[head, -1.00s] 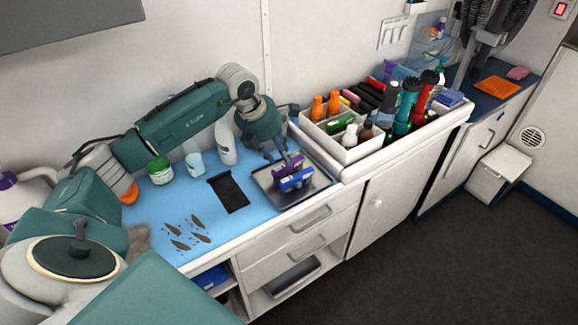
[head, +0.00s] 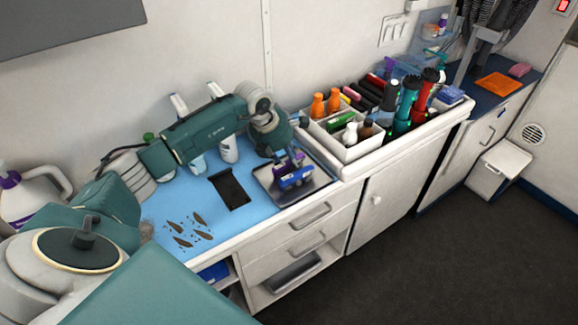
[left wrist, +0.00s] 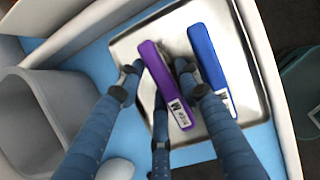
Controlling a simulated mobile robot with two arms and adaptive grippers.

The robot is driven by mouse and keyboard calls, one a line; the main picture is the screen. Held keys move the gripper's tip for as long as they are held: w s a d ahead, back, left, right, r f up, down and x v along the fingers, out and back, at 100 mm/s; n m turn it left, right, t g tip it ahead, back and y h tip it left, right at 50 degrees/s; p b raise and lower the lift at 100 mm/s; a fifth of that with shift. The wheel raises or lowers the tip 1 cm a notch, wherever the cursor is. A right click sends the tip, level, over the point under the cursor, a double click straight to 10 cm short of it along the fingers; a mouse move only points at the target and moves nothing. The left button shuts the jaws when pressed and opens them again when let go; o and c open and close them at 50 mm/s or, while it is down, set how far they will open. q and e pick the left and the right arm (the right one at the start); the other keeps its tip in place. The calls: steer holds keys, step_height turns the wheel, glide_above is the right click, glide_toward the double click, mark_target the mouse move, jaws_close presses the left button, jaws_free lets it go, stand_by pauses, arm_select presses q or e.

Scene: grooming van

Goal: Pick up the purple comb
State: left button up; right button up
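The purple comb (left wrist: 164,84) lies on a metal tray (left wrist: 125,50), with a white label at its near end. It also shows in the head view (head: 284,166), partly covered by my gripper. My left gripper (left wrist: 155,72) is low over the tray with its fingers on both sides of the purple comb. Small gaps show between fingers and comb, so it looks open. A blue comb (left wrist: 207,57) lies just right of the purple one, and one finger reaches between the two. My right gripper is not in view.
A white organiser (head: 343,145) with bottles stands right of the tray (head: 318,184). A black flat item (head: 229,189) and brown tufts (head: 181,228) lie left on the blue mat (head: 215,220). A grey container (left wrist: 32,120) is close by.

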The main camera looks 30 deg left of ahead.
arm_select(q)
steer(key=c, duration=0.8)
steer(key=shift+c, duration=0.3)
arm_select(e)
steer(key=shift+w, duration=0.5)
arm_select(q)
steer(key=shift+r, duration=0.1)
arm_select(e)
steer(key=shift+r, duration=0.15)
arm_select(q)
step_height(320, 180, up, 20)
steer(key=b, duration=0.2)
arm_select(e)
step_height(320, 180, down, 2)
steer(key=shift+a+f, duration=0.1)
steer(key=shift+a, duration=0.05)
